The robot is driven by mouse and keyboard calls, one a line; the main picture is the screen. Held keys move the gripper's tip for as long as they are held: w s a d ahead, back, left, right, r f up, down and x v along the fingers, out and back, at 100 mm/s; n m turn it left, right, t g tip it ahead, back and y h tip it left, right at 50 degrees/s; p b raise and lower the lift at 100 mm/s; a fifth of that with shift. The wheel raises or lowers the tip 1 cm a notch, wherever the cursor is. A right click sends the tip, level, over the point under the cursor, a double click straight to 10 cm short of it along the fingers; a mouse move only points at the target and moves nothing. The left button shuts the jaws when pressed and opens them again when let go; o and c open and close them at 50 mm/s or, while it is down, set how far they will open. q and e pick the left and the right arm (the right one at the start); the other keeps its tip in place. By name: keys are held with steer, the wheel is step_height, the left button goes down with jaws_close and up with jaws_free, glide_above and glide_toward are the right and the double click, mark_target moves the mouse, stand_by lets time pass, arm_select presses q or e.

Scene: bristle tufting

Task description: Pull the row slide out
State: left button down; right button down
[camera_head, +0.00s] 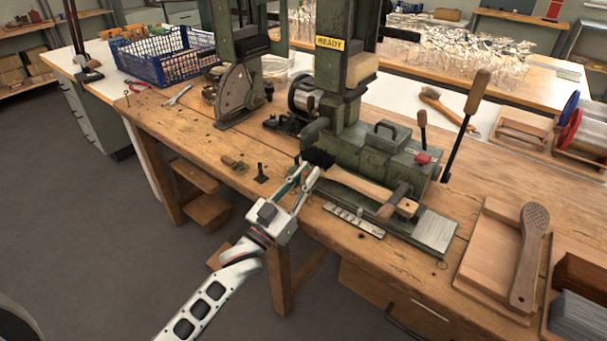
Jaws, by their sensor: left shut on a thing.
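The green tufting machine (370,152) stands on the wooden bench with a yellow READY sign on its column. A brush with a wooden handle (360,187) and black bristles (318,158) lies along its front, over the row slide (438,232), whose bare metal plate shows at the right end. My left gripper (301,172) reaches up from the bench's front edge. Its fingers are shut at the front left of the machine, just below the bristles. They cover what they grip, which appears to be part of the slide. My right gripper is not in view.
A short black post (261,174) stands left of the gripper. A label plate (354,220) lies in front of the machine. A wooden tray (497,245) with a paddle-shaped brush back (530,255) is at the right. A blue crate (163,55) stands at the back left.

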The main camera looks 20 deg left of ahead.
arm_select(q)
steer(key=d, duration=0.1)
steer(key=s+d, duration=0.1)
steer(key=d, duration=0.1)
steer(key=s+d+p, duration=0.1)
steer(key=d, duration=0.1)
steer(key=shift+d+r, duration=0.15)
steer(key=shift+d, duration=0.25)
steer(key=shift+s+d, duration=0.1)
steer(key=c, duration=2)
jaws_free()
steer(key=shift+d, duration=0.1)
steer(key=shift+o, duration=0.2)
steer(key=shift+f, duration=0.2)
steer(key=v, duration=1.2)
steer(key=shift+r, duration=0.1)
